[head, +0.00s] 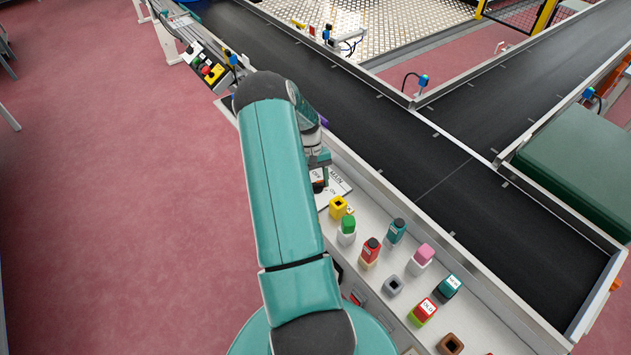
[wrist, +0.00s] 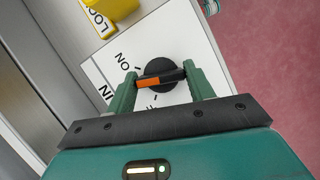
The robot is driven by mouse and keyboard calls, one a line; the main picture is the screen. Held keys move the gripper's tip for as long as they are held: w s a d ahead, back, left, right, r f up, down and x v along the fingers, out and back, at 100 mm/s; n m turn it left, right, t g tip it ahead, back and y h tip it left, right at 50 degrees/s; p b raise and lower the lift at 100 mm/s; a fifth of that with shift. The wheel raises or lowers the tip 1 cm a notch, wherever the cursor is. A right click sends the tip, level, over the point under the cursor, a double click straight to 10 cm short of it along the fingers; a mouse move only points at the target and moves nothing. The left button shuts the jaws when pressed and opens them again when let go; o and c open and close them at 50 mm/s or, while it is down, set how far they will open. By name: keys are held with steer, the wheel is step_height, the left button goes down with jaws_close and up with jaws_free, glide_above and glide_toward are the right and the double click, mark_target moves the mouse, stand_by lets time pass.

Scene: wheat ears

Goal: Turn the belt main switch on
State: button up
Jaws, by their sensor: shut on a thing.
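The main switch shows in the wrist view as a round black knob (wrist: 160,92) with a bar handle that has an orange end (wrist: 149,82). My gripper (wrist: 160,80) has one finger at each end of this bar and is shut on it. The orange end points left, between the ON label and a mark lower down, whose label is mostly hidden by my gripper. In the head view the white plate (head: 341,187) lettered MAIN, OFF and ON lies under my gripper (head: 320,176), which partly hides the knob.
A yellow block (wrist: 112,8) lettered LOCK is close to the plate. Several coloured blocks and bottles, such as a green one (head: 348,224) and a red one (head: 371,250), stand along the panel. The black belt (head: 400,165) runs behind it; pink floor (head: 110,200) lies open at left.

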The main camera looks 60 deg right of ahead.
steer(key=m+t, duration=0.1)
steer(key=m, duration=0.1)
steer(key=m+y, duration=0.1)
steer(key=m, duration=0.2)
steer(key=shift+d+t, duration=0.1)
steer(key=shift+t, duration=0.3)
steer(key=shift+m, duration=0.3)
steer(key=o, duration=1)
steer(key=shift+s, duration=0.1)
steer(key=v, duration=1.3)
steer(key=shift+d+r, duration=0.2)
steer(key=shift+r, duration=0.2)
